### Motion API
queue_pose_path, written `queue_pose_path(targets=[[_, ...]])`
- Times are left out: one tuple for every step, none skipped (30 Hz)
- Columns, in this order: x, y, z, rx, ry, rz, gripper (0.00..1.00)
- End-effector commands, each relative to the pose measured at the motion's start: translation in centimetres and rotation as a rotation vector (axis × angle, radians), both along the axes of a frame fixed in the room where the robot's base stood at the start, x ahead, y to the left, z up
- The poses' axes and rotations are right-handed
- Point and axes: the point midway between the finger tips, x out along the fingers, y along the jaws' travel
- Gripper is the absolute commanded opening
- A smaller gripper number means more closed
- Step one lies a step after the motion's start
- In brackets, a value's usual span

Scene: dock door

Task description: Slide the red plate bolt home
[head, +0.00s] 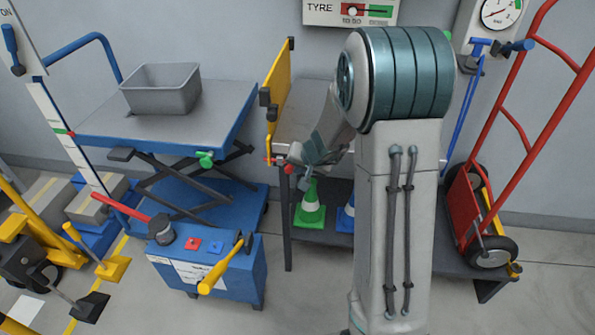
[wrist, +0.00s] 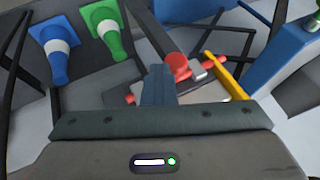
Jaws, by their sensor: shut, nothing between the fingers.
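The red plate bolt shows as a red knob (wrist: 177,65) beside a small grey piece at the yellow plate (wrist: 226,78) in the wrist view. In the head view a small red end (head: 289,169) shows at the near edge of the bench, below the upright yellow plate (head: 279,78). My gripper (head: 294,156) is shut and empty right beside the bolt. In the wrist view its fingers (wrist: 158,82) reach up just left of the red knob. I cannot tell whether they touch it. My arm hides part of the bench.
A green cone (head: 310,205) and a blue cone (head: 346,218) stand on the lower shelf. A blue lift table (head: 225,100) with a grey bin (head: 160,92) stands left. A blue cabinet (head: 215,268) stands in front. A red hand truck (head: 530,140) leans at the right.

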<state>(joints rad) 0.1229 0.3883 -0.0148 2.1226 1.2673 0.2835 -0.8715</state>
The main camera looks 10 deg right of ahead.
Motion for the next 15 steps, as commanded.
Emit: queue_pose_path(targets=[[0.16,0.0,0.02,0.003,-0.002,-0.002,0.0],[0.18,-0.02,0.04,0.002,-0.001,-0.004,0.0],[0.2,-0.08,0.07,0.003,-0.002,-0.005,0.0],[0.2,-0.1,0.08,0.003,-0.002,-0.006,0.0],[0.21,-0.1,0.1,0.003,-0.003,-0.006,0.0],[0.22,-0.09,0.11,0.003,-0.003,-0.005,0.0],[0.23,-0.07,0.12,0.003,-0.003,-0.005,0.0],[0.24,-0.05,0.12,0.003,-0.003,-0.005,0.0],[0.25,-0.02,0.13,0.004,-0.004,-0.005,0.0],[0.26,0.02,0.13,0.003,-0.004,-0.004,0.0],[0.27,0.04,0.15,0.003,-0.004,-0.004,0.0],[0.26,0.02,0.16,0.003,-0.004,-0.003,0.0],[0.23,-0.05,0.16,0.003,-0.005,-0.002,0.0],[0.18,-0.18,0.16,0.003,-0.005,-0.002,0.0],[0.08,-0.43,0.18,0.003,-0.006,-0.003,0.0]])
